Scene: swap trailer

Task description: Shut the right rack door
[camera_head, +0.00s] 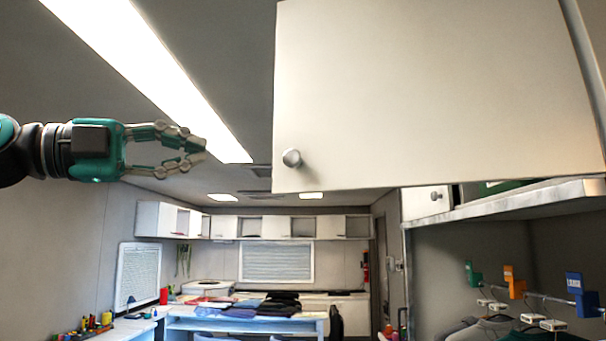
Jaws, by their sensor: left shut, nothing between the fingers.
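A large cream cabinet door (430,95) hangs open across the upper right of the head view, above the clothes rack. It has a round metal knob (291,158) at its lower left corner. My left gripper (204,147) comes in from the left at about knob height. Its fingertips are shut together with nothing between them, and they are apart from the knob, to its left. My right gripper is not in view.
Below the door, a shelf edge (510,203) runs over a rail with hanging clothes and coloured size tags (515,282). A table with folded clothes (250,308) stands farther back. Wall cabinets (290,225) line the back. The space between gripper and knob is free.

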